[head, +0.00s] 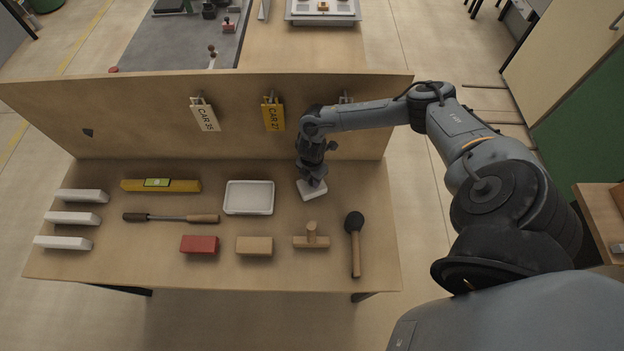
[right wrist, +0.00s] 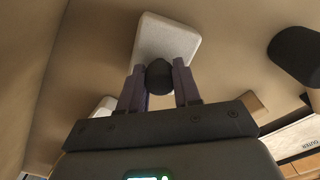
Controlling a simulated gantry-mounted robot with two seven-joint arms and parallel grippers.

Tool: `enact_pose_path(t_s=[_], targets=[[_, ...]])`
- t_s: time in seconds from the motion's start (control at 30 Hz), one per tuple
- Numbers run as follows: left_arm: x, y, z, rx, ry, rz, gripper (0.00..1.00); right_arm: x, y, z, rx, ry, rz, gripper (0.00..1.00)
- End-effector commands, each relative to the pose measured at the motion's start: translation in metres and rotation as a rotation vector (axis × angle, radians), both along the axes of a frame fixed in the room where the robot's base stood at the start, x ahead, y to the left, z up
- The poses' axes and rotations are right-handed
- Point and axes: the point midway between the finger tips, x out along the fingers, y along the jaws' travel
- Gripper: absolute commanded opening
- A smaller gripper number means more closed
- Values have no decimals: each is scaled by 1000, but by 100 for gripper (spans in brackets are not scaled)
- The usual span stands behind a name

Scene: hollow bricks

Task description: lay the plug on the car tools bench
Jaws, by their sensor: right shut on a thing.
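My right gripper (head: 313,178) is over the right half of the wooden bench (head: 120,265), which has CAR tags on its back board. In the right wrist view its fingers (right wrist: 160,82) are shut on a dark round knob (right wrist: 159,76). A white block (right wrist: 165,42) shows just beyond the knob; it also shows under the gripper in the head view (head: 313,192). The knob and block look like one piece, perhaps the plug, but the join is hidden. I cannot tell whether the block touches the bench top. My left gripper is not in view.
A white tray (head: 248,212) stands left of the gripper. A wooden T-shaped piece (head: 311,242) and a black-headed mallet (head: 354,224) lie in front. A red block (head: 199,245), tan block (head: 254,247), level (head: 160,186) and several white bars lie leftward. The back board (head: 150,120) rises behind.

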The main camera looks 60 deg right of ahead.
Motion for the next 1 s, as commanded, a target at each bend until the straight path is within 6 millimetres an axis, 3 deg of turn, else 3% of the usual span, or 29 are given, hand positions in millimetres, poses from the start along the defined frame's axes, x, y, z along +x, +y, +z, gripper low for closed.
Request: enact_pose_path(t_s=[0.3,0.33,0.5,0.83,1.0], targets=[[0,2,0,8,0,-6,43,0,0,-9,-1,-1,0,3],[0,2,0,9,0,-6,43,0,0,-9,-1,0,0,35],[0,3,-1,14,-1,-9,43,0,0,-9,-1,0,0,58],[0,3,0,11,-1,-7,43,0,0,-6,0,-1,-1,58],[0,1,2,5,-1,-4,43,1,-1,11,-1,-3,0,58]])
